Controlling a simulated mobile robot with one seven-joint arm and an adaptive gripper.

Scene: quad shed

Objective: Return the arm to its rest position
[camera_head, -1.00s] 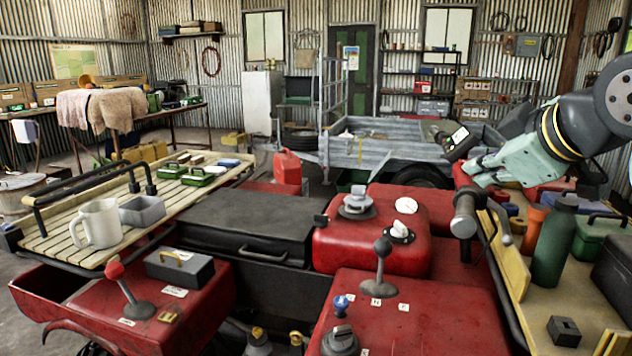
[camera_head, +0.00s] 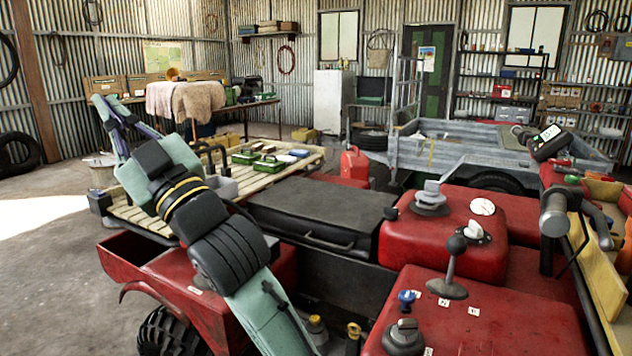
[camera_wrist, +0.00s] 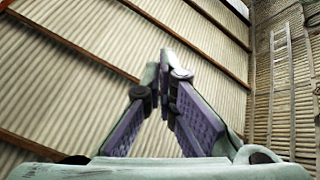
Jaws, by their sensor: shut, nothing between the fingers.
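My gripper (camera_head: 104,102) is at the upper left in the head view, at the end of my raised arm. Its purple-padded fingers stand up in the air, clear of everything. In the wrist view my gripper (camera_wrist: 166,62) is shut, with its fingertips together and nothing between them, against the corrugated roof. My arm crosses in front of the red quad bike (camera_head: 480,310) and the left part of its slatted rack (camera_head: 150,212). It hides part of the grey box (camera_head: 222,187) on that rack.
Green cases (camera_head: 268,165) lie on the slatted rack. A black seat (camera_head: 310,210) and a red fuel can (camera_head: 354,165) are to the right of my arm. A grey trailer (camera_head: 450,155) stands behind. Open concrete floor (camera_head: 50,270) lies at the left.

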